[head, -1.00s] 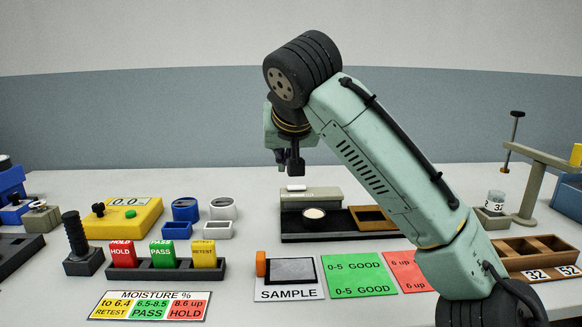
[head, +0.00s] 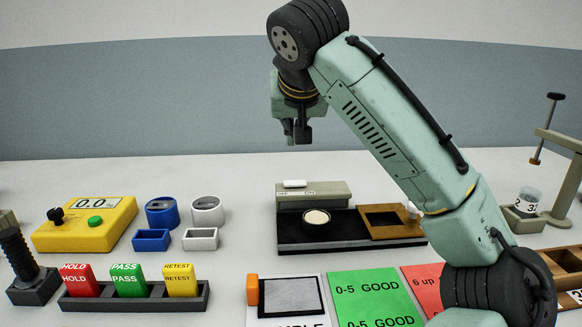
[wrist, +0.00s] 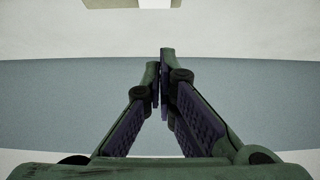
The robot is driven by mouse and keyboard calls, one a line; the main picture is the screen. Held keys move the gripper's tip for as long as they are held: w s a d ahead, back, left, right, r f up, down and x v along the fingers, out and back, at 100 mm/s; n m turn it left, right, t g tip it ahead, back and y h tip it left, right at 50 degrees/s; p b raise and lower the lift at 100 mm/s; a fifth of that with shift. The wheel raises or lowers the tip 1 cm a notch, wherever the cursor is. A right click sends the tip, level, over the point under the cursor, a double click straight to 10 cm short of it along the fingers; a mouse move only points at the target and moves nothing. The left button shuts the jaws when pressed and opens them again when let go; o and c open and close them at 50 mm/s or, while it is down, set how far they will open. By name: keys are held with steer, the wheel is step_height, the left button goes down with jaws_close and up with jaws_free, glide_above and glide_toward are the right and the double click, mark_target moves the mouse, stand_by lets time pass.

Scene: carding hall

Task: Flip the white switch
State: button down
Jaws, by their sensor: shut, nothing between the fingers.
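The white switch (head: 295,184) is a small white rocker on top of a grey-green box (head: 314,196) at the back of a black base (head: 345,242). Small dark lettering marks the box's front edge beneath the switch. My gripper (head: 298,143) is above the switch, apart from it, pointing down with a clear gap. In the wrist view my gripper (wrist: 161,55) has its fingertips together with nothing between them. A white patch at that view's top edge (wrist: 156,3) appears to be the switch on its box.
The black base holds a round dish of pale material (head: 316,217) and a wooden frame (head: 390,220). A yellow meter (head: 86,222) and blue and white containers stand left. Coloured cards (head: 128,281) stand in a rack. The table behind the box is clear.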

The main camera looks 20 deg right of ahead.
steer(key=shift+w, duration=0.1)
steer(key=p, duration=0.2)
glide_above(291, 184)
steer(key=f, duration=0.7)
steer(key=shift+w+d+f, duration=0.1)
steer(key=shift+w+d, duration=0.05)
steer(key=shift+w, duration=0.05)
step_height(291, 184, down, 3)
steer(key=shift+s+r, duration=0.1)
steer(key=shift+r, duration=0.1)
steer(key=shift+f, duration=0.65)
